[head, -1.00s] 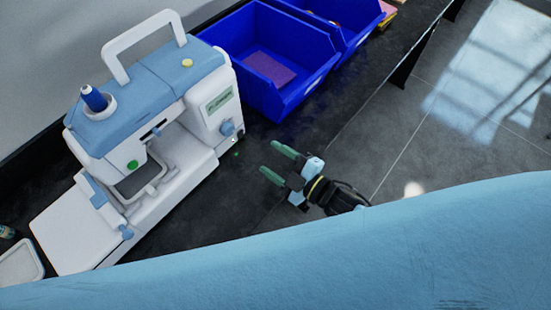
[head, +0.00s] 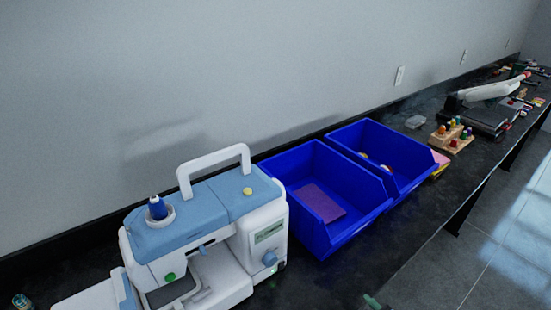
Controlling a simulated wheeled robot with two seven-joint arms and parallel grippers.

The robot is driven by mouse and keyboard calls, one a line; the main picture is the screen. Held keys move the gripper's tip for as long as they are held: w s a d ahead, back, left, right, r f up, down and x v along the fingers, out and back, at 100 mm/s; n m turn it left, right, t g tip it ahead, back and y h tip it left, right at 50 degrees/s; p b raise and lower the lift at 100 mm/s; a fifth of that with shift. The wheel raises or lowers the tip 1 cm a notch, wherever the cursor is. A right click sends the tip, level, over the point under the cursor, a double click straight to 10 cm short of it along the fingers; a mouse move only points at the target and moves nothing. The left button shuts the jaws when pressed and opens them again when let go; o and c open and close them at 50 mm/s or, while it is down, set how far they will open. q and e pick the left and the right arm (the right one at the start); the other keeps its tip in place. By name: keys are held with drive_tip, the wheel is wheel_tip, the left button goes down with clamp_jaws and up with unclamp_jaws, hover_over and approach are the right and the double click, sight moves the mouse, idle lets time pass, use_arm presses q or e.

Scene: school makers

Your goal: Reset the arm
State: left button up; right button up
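The green fingertip of my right gripper (head: 372,302) just shows at the bottom edge of the head view, over the front of the dark worktop. The rest of that gripper and its arm are out of frame, so its opening cannot be seen. My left gripper is not in view. The fingertip is to the right of the white and blue sewing machine (head: 222,205) and in front of the near blue bin (head: 318,225), apart from both.
The near bin holds a purple flat piece (head: 322,202). A second blue bin (head: 400,185) stands beside it. Farther right are a wooden block holder with coloured knobs (head: 452,137) and a white-armed device (head: 493,90). Bare worktop (head: 330,280) lies in front of the bins.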

drive_tip(key=s+d+r+m+g+h, duration=0.1)
drive_tip(key=s+d+r+m+g, duration=0.1)
drive_tip(key=s+g, duration=0.35)
drive_tip(key=s+d+r+m+g, duration=0.1)
drive_tip(key=s+d+m+g, duration=0.15)
drive_tip(key=s, duration=0.55)
wheel_tip(320, 180, down, 30)
drive_tip(key=s+b, duration=0.3)
drive_tip(key=b, duration=0.1)
drive_tip(key=s+d+f+g+b, duration=0.1)
drive_tip(key=s+d+f+b, duration=0.1)
drive_tip(key=s+f, duration=1.3)
drive_tip(key=shift+d+f+g+h+b, duration=0.3)
drive_tip(key=shift+f+b, duration=0.1)
drive_tip(key=shift+f, duration=0.3)
drive_tip(key=shift+s, duration=0.35)
drive_tip(key=shift+c, duration=0.5)
